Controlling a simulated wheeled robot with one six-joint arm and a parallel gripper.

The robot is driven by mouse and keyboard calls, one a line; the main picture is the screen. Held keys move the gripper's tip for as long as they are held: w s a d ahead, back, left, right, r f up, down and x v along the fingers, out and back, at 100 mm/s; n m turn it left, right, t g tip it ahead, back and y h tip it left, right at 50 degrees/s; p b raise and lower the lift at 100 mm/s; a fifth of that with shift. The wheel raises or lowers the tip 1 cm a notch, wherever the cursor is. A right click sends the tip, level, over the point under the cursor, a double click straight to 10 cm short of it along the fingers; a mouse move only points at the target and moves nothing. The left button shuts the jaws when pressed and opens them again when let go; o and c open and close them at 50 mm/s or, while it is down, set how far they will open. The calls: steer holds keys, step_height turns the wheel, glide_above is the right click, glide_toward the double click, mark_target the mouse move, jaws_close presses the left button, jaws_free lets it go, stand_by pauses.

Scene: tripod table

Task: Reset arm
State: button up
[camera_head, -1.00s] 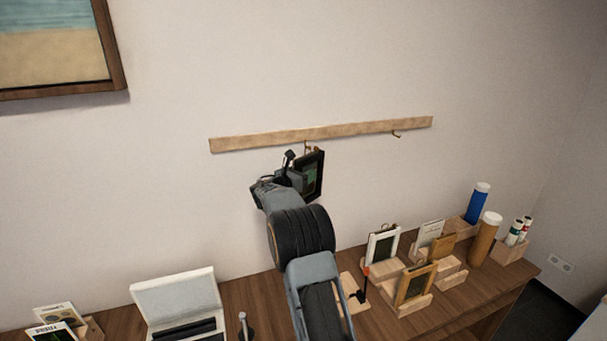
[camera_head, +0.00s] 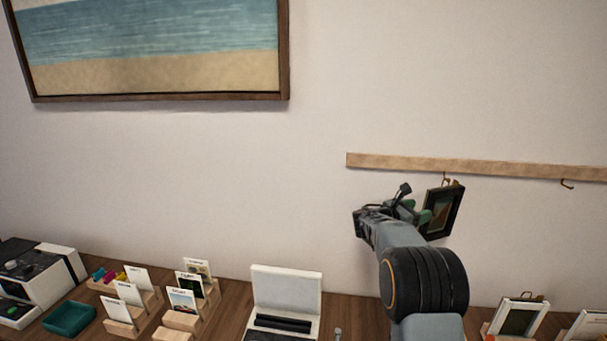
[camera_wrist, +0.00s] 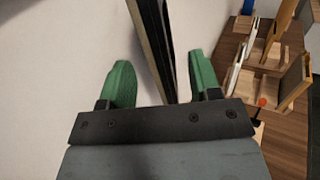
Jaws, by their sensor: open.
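My gripper (camera_head: 408,212) is raised in front of the wall, just left of a small dark-framed picture (camera_head: 442,211). The picture hangs from a hook on the wooden rail (camera_head: 480,166) and looks tilted. In the wrist view, the two green fingers of my gripper (camera_wrist: 160,82) are apart. The picture's dark frame (camera_wrist: 153,40) runs edge-on between them, with visible space to each finger. My arm reaches up from the bottom of the head view and hides part of the table.
A second hook (camera_head: 567,184) on the rail is empty. Below, the wooden table (camera_head: 232,310) holds an open white case (camera_head: 287,283), wooden stands with cards (camera_head: 183,302), a teal tray (camera_head: 69,319) and a white-framed picture (camera_head: 517,316). A large seascape (camera_head: 150,60) hangs upper left.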

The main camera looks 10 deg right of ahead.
steer(key=s+a+f+m+g+y, duration=0.45)
steer(key=s+f+m+y, duration=0.25)
steer(key=s+f+m, duration=0.35)
steer(key=s+a+r+m+t+y, duration=0.1)
steer(key=s+a+m+y, duration=0.4)
steer(key=s+a, duration=0.5)
steer(key=s+a+r+m+t+y+b, duration=0.1)
steer(key=s+a+m+t+y, duration=0.3)
steer(key=s+a, duration=0.6)
steer(key=shift+s+a+r+m+y, duration=0.3)
steer(key=shift+s+m+y, duration=0.15)
steer(key=shift+s+y, duration=0.4)
steer(key=shift+s, duration=0.1)
stand_by(0.3)
